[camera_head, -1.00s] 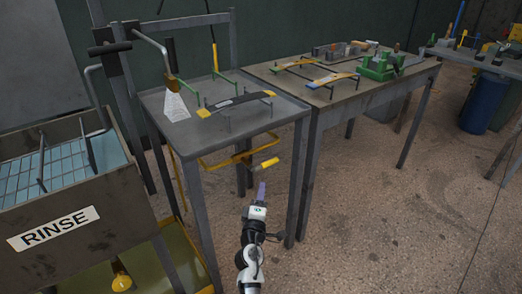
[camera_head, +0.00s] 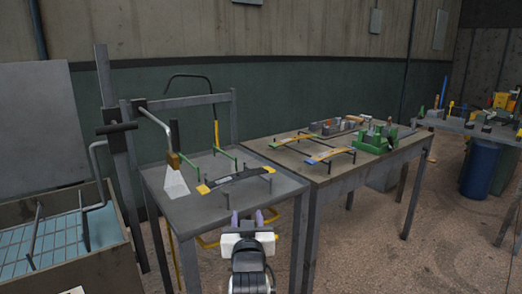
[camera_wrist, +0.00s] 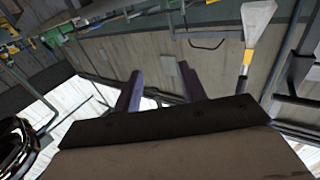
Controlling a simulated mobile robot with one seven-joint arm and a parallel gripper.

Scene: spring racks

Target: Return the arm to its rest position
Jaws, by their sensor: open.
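My gripper (camera_head: 254,217) is in front of the near edge of the grey metal table (camera_head: 205,213) in the head view, with its two purple fingers pointing up. The fingers are apart and nothing shows between them. In the wrist view my gripper (camera_wrist: 158,88) also shows two separated fingers, with the wall and roof behind them. My arm is folded up below the gripper at the bottom middle of the head view.
A dark spring strip with yellow ends (camera_head: 235,180) rests on posts on the grey table. The wooden-topped table (camera_head: 300,182) to the right holds more strips and a green fixture (camera_head: 374,140). The rinse tank (camera_head: 65,240) stands at left. Open floor lies at right.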

